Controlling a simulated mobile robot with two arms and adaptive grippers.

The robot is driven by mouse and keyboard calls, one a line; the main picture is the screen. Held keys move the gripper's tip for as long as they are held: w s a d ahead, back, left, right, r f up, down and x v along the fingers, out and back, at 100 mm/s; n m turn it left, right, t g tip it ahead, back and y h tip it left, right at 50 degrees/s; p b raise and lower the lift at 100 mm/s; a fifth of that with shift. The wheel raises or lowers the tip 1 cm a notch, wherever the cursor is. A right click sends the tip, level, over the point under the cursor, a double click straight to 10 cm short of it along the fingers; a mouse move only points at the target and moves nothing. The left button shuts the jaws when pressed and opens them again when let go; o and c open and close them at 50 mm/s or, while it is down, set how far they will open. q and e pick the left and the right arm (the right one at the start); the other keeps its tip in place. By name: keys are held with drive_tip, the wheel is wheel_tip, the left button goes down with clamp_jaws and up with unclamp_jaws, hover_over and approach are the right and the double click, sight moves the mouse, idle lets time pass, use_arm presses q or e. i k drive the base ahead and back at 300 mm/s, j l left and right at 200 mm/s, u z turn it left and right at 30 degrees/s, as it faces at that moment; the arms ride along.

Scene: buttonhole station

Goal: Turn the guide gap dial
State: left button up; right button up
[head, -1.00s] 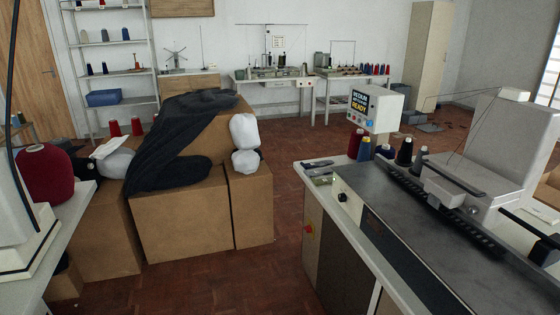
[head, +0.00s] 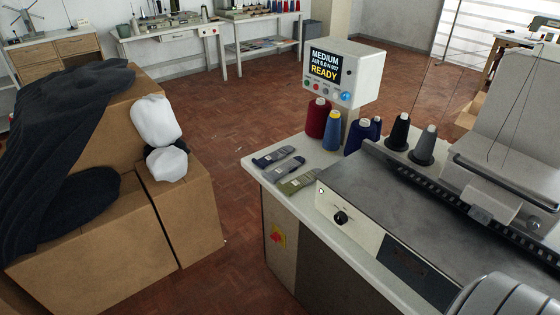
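A small black dial (head: 340,218) sits on the pale front panel (head: 350,222) of the grey-topped machine, near its left end. Small markings beside it are too small to read. The control box (head: 343,72) on the table reads "MEDIUM" and "READY", with a row of coloured buttons below. Neither of my grippers is in view. A grey rounded part at the lower right looks like my arm, and no fingers show on it.
Several thread cones, including a red one (head: 318,118) and a grey one (head: 424,146), stand behind the machine. Folded socks (head: 283,164) lie at the table's left corner. Cardboard boxes (head: 100,240) with dark fabric stand left. Open floor lies between.

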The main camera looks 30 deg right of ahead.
sight(341, 218)
drive_tip(key=i+z, duration=0.75)
drive_tip(key=i+j+z, duration=0.35)
drive_tip(key=i+z, duration=0.7)
drive_tip(key=k+z, duration=0.1)
drive_tip(key=z, duration=1.65)
